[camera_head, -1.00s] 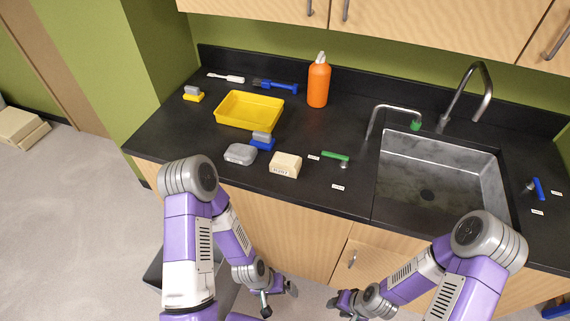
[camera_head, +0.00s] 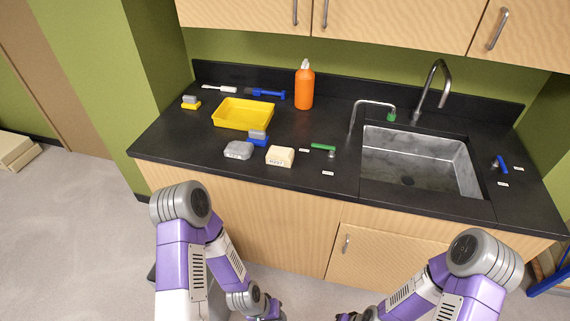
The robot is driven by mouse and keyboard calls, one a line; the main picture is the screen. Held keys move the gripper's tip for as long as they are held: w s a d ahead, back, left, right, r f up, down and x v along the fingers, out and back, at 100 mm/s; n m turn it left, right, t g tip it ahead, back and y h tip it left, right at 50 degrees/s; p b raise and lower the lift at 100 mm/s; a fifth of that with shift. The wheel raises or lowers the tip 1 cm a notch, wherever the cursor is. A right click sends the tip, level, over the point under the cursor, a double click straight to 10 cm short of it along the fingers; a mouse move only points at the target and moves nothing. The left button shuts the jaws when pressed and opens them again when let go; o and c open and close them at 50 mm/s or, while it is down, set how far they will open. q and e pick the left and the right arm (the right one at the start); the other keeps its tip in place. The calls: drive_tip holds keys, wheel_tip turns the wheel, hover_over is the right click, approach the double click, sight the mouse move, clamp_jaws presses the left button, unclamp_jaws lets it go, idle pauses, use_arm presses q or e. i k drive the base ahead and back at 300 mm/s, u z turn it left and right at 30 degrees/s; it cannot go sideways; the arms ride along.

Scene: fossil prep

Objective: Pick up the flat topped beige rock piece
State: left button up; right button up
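The flat topped beige rock piece (camera_head: 280,156) lies on the black counter (camera_head: 215,177) near its front edge, with a small label on its front face. A grey rock piece (camera_head: 238,150) lies just left of it. My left gripper (camera_head: 270,312) is low in front of the cabinets, below the counter edge and apart from the rock; it is cut off by the bottom edge. My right gripper (camera_head: 345,317) is also low at the bottom edge, mostly out of frame. Neither gripper's finger opening can be made out.
A blue brush with a grey top (camera_head: 258,139) stands right behind the rocks. A yellow tray (camera_head: 243,114) and orange bottle (camera_head: 304,88) are farther back. A green-handled tool (camera_head: 323,147) lies right of the beige rock. The sink (camera_head: 420,160) is at right. Upper cabinets (camera_head: 400,22) overhang the back.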

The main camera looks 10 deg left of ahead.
sight(276, 155)
drive_tip(key=z, duration=0.6)
drive_tip(key=i, duration=0.7)
drive_tip(key=u, duration=1.3)
